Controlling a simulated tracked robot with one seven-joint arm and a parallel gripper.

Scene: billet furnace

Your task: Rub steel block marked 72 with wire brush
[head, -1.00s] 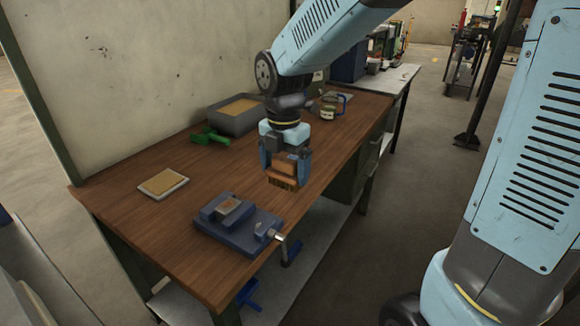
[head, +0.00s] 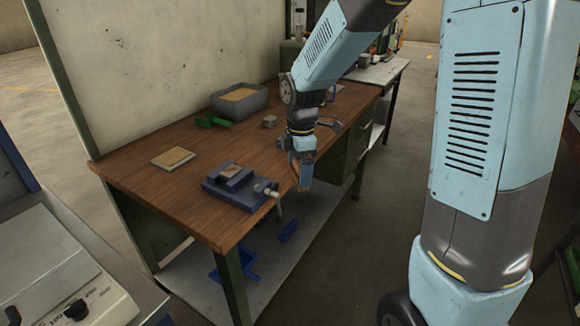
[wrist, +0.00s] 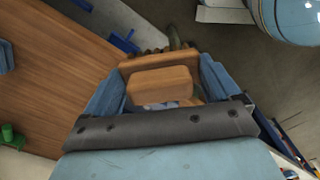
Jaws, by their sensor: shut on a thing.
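My gripper (head: 303,172) hangs just off the front edge of the wooden bench, to the right of the vise. In the wrist view it is shut on the wire brush (wrist: 160,86), whose wooden body lies between the two blue fingers. The brush is only a small brownish patch in the head view. A blue-grey vise (head: 238,188) sits near the bench's front left. A steel block (head: 231,171) with a brownish top lies in its jaws, apart from the brush. No number can be read on it. The wrist view does not show the block.
On the bench (head: 185,195) are a shallow tray (head: 158,163) with a tan pad, a green tool (head: 211,121), a grey bin (head: 262,104) and a small grey item (head: 270,121). The vise handle (head: 272,193) sticks out toward the front. Floor in front of the bench is clear.

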